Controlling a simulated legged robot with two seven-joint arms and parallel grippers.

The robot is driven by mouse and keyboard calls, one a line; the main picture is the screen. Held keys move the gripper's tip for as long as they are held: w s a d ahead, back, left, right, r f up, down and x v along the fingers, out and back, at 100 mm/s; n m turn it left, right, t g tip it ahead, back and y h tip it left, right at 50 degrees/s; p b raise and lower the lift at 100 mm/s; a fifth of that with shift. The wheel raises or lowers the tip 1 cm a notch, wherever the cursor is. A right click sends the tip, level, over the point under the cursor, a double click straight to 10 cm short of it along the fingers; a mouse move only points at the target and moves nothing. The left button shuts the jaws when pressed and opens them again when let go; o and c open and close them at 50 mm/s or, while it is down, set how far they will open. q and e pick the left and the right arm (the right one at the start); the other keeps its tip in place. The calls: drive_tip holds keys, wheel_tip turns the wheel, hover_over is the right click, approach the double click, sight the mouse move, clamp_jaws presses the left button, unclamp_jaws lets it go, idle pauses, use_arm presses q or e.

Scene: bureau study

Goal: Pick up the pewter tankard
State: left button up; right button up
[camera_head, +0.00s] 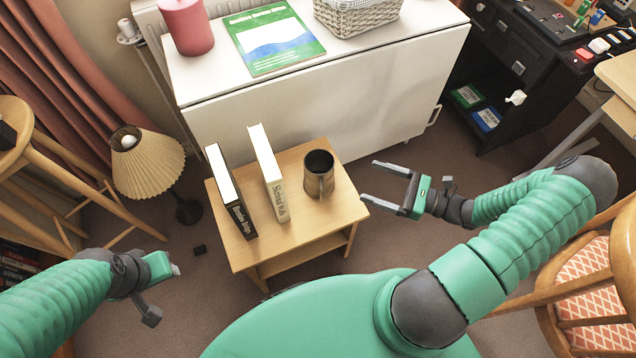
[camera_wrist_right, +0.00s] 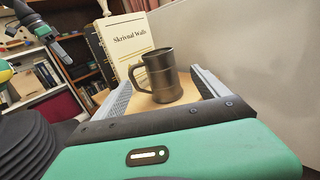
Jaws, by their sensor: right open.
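The pewter tankard (camera_head: 319,176) is a dark metal mug standing upright on the right part of a small wooden table (camera_head: 300,237). Its handle points toward the table's front edge. My right gripper (camera_head: 368,181) is open and empty, just to the right of the tankard, fingers pointing at it. In the right wrist view the tankard (camera_wrist_right: 162,76) shows beyond and between the two fingers, handle on its left. My left gripper (camera_head: 164,290) is at the lower left, far from the table; its fingers are not clear enough to tell if it is open.
Two upright books, a black one (camera_head: 229,195) and a cream one (camera_head: 268,175), stand left of the tankard. A white cabinet (camera_head: 320,110) rises behind the table. A pleated lamp (camera_head: 148,163) is at left, a chair (camera_head: 590,290) at right.

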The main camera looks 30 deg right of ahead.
drive_tip(key=b, duration=0.3)
approach(319, 164)
drive_tip(key=w+a+f, duration=0.2)
drive_tip(key=w+a, duration=0.1)
drive_tip(key=w, duration=0.1)
drive_tip(key=b+x, duration=0.2)
drive_tip(key=x, duration=0.3)
drive_tip(key=shift+w+d+b, duration=0.1)
drive_tip(key=shift+w+b, duration=0.15)
drive_tip(key=shift+b, duration=0.15)
drive_tip(key=shift+w+r, duration=0.1)
drive_tip(key=shift+r, duration=0.15)
drive_tip(key=shift+c, duration=0.4)
drive_tip(key=c, duration=1.8)
